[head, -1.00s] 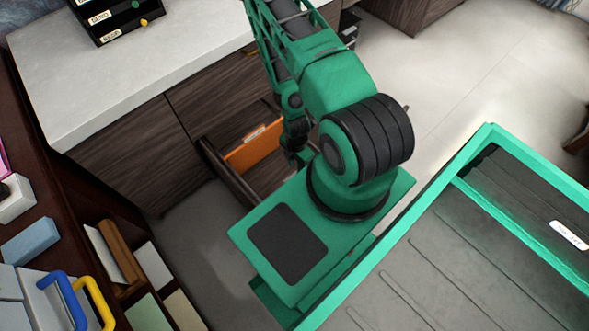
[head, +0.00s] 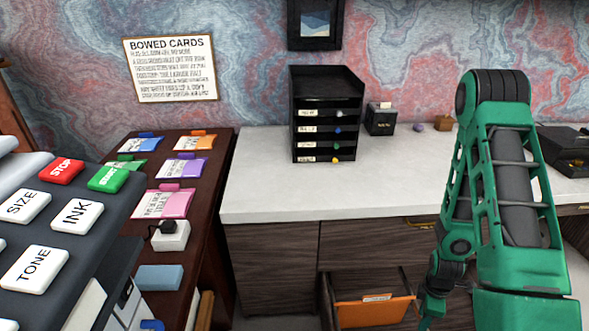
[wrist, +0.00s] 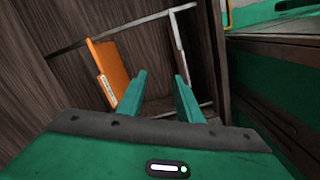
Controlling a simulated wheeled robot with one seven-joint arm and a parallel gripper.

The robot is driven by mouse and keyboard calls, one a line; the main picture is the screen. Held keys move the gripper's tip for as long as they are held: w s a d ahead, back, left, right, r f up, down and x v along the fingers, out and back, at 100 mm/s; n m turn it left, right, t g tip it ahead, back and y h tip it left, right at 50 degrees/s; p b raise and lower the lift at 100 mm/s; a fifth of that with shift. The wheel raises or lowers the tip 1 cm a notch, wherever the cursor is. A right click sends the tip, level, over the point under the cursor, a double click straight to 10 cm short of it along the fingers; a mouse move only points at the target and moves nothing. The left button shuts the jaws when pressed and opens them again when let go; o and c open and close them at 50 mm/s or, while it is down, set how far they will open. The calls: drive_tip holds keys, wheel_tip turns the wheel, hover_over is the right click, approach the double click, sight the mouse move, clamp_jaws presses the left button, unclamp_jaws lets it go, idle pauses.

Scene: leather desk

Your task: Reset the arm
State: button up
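My green arm (head: 500,190) is raised on the right of the head view, with its forearm hanging down beside the open drawer. My gripper (wrist: 160,77) shows in the wrist view with its two green fingers apart and nothing between them. It points into the open wooden drawer (head: 338,318), which holds an orange folder (head: 375,311). In the wrist view the orange folder (wrist: 109,68) is left of the fingers, and I cannot tell whether they touch it. In the head view the fingertips are not clear.
A white-topped cabinet (head: 270,195) stands ahead, bearing a black tray organizer (head: 326,115) and a small dark box (head: 381,119). A dark wood desk (head: 205,225) with coloured cards is at left, behind a machine with large keys (head: 78,212).

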wheel_tip(320, 180, up, 24)
drive_tip(key=s+d+m, duration=0.2)
drive_tip(key=d+m, duration=0.1)
drive_tip(key=m, duration=0.6)
drive_tip(key=s+a+r+m, duration=0.2)
drive_tip(key=s+r+m, duration=0.3)
drive_tip(key=r, duration=0.3)
drive_tip(key=s+a+r+m, duration=0.2)
drive_tip(key=s+r+m, duration=0.3)
drive_tip(key=s+r, duration=0.3)
drive_tip(key=shift+s+a+r+y, duration=0.2)
drive_tip(key=shift+s+a+y, duration=0.1)
drive_tip(key=shift+y, duration=0.1)
